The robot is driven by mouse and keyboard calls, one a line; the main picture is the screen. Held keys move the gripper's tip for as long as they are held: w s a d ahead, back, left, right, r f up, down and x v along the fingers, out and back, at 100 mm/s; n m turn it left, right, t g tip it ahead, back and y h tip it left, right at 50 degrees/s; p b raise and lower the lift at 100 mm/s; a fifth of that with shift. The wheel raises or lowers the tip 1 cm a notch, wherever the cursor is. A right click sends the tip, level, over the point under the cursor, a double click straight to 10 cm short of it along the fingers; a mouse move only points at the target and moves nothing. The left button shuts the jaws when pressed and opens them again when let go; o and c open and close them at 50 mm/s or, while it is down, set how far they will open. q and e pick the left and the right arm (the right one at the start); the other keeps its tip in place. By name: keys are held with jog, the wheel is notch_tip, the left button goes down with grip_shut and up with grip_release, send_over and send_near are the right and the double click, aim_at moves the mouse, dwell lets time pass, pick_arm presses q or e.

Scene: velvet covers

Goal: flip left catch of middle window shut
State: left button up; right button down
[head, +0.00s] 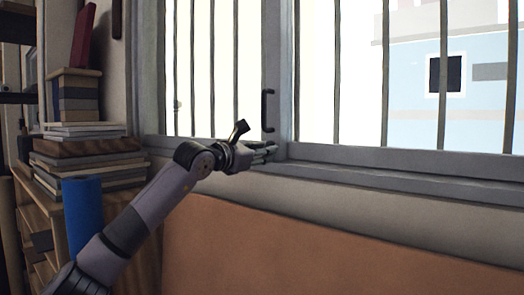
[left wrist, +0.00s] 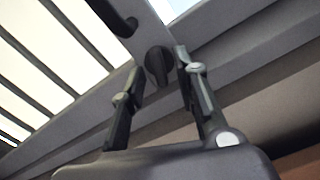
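The middle window's frame (head: 278,85) has a dark vertical pull handle (head: 267,110) on its upright post. My left gripper (head: 270,152) reaches to the foot of that post, at the sill corner. In the left wrist view, a dark round catch with a raised fin (left wrist: 158,65) sits on the grey frame, below the handle (left wrist: 113,15). The two fingers of my left gripper (left wrist: 159,66) stand apart, one on each side of the catch, with no clear grip on it. In the head view the catch is hidden at the gripper. My right gripper is not in view.
Vertical bars (head: 386,75) stand across the window panes. The sill (head: 400,190) runs right from the gripper, above an orange-brown panel (head: 300,255). At left are stacked books (head: 88,155), a blue cylinder (head: 82,215) and a wooden shelf. Room in front of the sill at right is free.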

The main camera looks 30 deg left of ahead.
pick_arm(q)
jog(key=shift+w, duration=0.1)
grip_shut()
pick_arm(e)
jog(key=shift+w, duration=0.45)
pick_arm(q)
jog(key=n+b, duration=0.3)
jog(key=shift+d+f, duration=0.15)
jog(key=shift+f, duration=0.15)
jog(key=shift+r+n+b, duration=0.2)
jog(key=shift+n+b, duration=0.2)
jog(key=shift+n, duration=0.3)
pick_arm(e)
notch_tip(320, 180, down, 4)
jog(key=shift+r, duration=0.15)
pick_arm(q)
jog(key=shift+o, duration=0.6)
grip_release()
pick_arm(e)
jog(key=shift+s, duration=0.1)
